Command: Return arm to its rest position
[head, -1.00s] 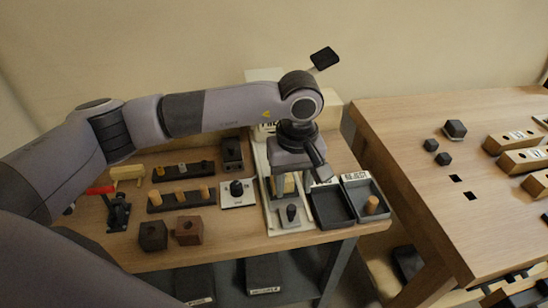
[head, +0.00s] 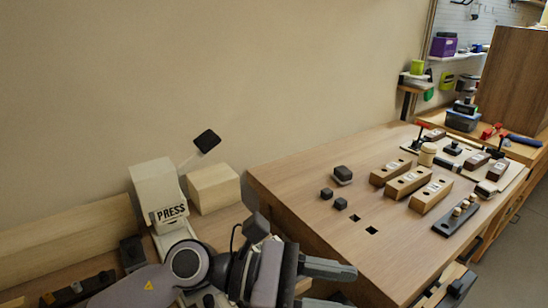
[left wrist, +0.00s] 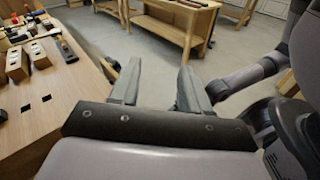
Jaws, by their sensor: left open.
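My left arm comes in at the bottom left of the head view. Its gripper (head: 325,283) sticks out to the right, at the near left side of the right-hand bench (head: 340,253). In the left wrist view the two fingers of my left gripper (left wrist: 158,92) stand apart with only floor showing between them, so it is open and empty. My right gripper is not in the head view. A grey arm link of mine shows at the right of the left wrist view.
The white press (head: 160,200) stands behind my left arm, beside a cream block (head: 214,189). Dark cubes (head: 340,203) and wooden blocks (head: 407,182) sit on the right bench. Open floor (left wrist: 150,50) lies beyond the gripper, with another wooden bench (left wrist: 180,22) farther off.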

